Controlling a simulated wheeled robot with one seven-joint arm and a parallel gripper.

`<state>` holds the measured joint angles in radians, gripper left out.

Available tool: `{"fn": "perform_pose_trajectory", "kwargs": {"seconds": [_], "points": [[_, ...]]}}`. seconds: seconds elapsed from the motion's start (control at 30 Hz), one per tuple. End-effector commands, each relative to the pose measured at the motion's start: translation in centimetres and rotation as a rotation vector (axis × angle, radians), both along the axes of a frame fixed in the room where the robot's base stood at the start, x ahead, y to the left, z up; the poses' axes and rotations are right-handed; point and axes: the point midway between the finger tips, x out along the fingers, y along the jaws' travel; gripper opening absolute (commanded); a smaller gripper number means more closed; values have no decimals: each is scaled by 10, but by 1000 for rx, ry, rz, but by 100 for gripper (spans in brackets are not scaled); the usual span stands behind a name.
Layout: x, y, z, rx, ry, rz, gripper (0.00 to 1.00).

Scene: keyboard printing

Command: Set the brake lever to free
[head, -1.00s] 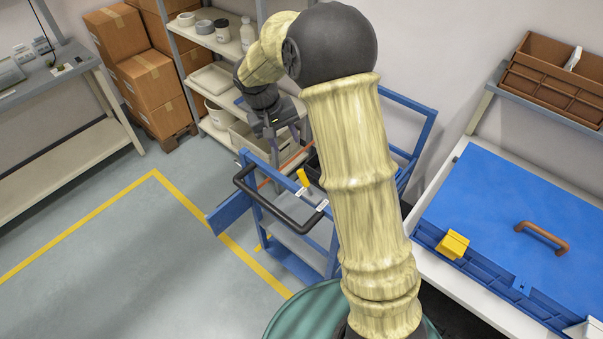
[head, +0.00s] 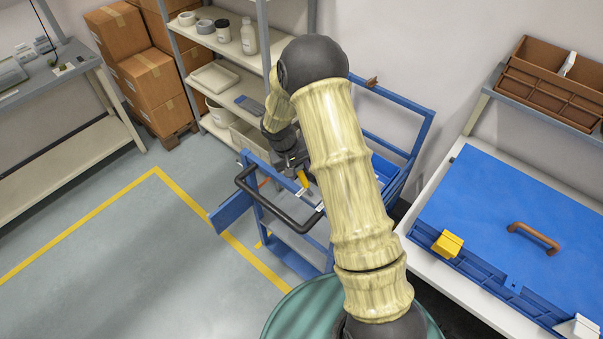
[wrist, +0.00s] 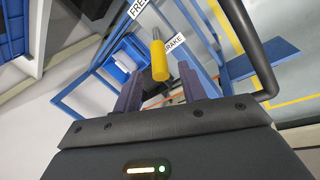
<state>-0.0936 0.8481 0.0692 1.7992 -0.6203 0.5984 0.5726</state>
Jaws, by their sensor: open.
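The yellow brake lever (wrist: 160,60) stands on the blue cart frame, its grip beside the BRAKE label (wrist: 174,43). The FREE label (wrist: 138,8) is at the top of the wrist view, on the other side of the lever. My gripper (wrist: 160,88) is open, and the lever's yellow end shows between its two fingers; I cannot tell whether either finger touches it. In the head view, my gripper (head: 297,166) is over the cart close to the lever (head: 303,180), partly hidden by my arm.
The cart's black push handle (head: 262,208) curves close by the lever. A blue panel (head: 233,210) sticks out left of the cart. Shelves (head: 225,75) stand behind, and a bench with a blue case (head: 500,215) is at the right. The floor at left is clear.

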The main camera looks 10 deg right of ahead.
Motion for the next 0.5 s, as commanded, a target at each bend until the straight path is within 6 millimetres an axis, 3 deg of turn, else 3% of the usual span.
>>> {"fn": "perform_pose_trajectory", "kwargs": {"seconds": [0.2, 0.5], "points": [[0, -8, -27, 0, 2, 1, 41], [1, -10, -37, 0, -1, 1, 41]]}}
